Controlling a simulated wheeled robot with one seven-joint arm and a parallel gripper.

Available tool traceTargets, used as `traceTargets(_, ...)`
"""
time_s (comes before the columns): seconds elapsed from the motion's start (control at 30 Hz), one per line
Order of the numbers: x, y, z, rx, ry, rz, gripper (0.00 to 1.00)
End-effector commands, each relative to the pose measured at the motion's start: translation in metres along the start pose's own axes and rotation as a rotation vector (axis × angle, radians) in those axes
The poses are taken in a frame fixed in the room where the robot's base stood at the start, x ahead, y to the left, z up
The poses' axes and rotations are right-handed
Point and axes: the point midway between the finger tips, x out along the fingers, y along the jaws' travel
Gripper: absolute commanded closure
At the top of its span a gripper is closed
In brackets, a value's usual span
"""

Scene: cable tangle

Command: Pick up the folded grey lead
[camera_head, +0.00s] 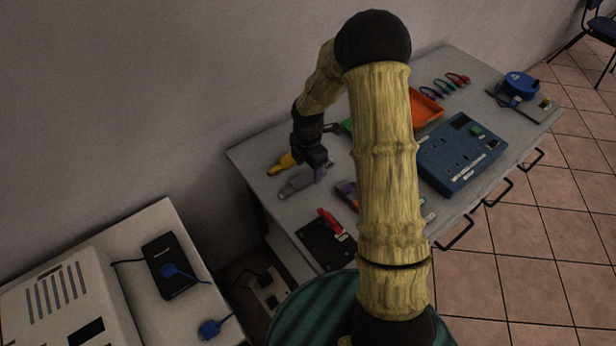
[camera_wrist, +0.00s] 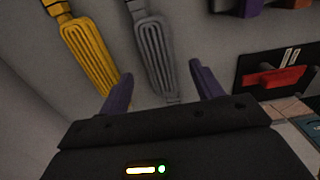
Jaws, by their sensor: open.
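The folded grey lead (camera_head: 296,184) lies on the grey table near its left end. It also shows in the wrist view (camera_wrist: 158,58), running down from the top with its lower end between my fingers. My gripper (camera_wrist: 158,92) is open, with a purple finger on either side of that end. In the head view my gripper (camera_head: 319,174) is over the right end of the grey lead. A yellow folded lead (camera_wrist: 88,55) lies to the left of the grey one, apart from it. I cannot tell the height of my fingers above the table.
A red item on a black plate (camera_wrist: 285,77) lies to the right. A blue panel with sockets (camera_head: 458,152) and an orange tray (camera_head: 427,106) are farther along the table. Several coloured leads (camera_head: 446,84) lie at the back. The wall is close on the left.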

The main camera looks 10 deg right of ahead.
Motion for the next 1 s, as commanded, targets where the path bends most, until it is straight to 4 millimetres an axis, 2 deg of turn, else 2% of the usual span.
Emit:
traceTargets(0.1, 0.019, 0.001, -0.001, -0.001, 0.001, -0.004, 0.35)
traceTargets(0.23, 0.03, 0.001, 0.0, 0.0, 0.0, -0.002, 0.35)
traceTargets(0.77, 0.031, 0.001, 0.0, 0.0, 0.0, 0.0, 0.35)
traceTargets(1.0, 0.031, 0.001, 0.0, 0.0, 0.0, 0.0, 0.8)
